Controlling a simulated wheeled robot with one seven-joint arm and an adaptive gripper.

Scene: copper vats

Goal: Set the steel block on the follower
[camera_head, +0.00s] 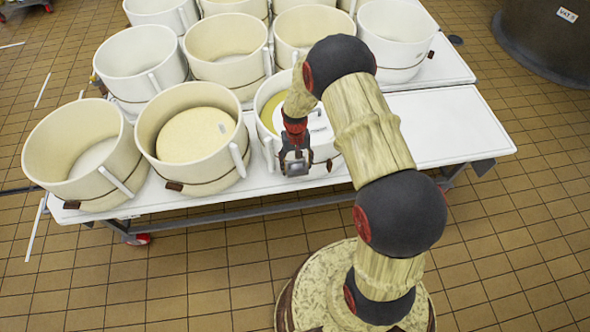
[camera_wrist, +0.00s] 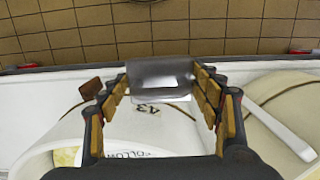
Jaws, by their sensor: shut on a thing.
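My gripper (camera_head: 295,160) hangs low at the front side of the right-hand tub (camera_head: 266,100) in the front row. It is shut on the steel block (camera_wrist: 160,76), a shiny grey piece held crosswise between the fingertips (camera_wrist: 160,88). The follower (camera_head: 318,120) is a white disc inside that tub, partly hidden by my arm.
A neighbouring tub (camera_head: 165,110) holds a pale yellow round mass; the left tub (camera_head: 42,150) looks empty. More tubs (camera_head: 227,35) stand behind. The white table (camera_head: 440,125) is bare at right. A dark vat (camera_head: 545,50) stands at the far right.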

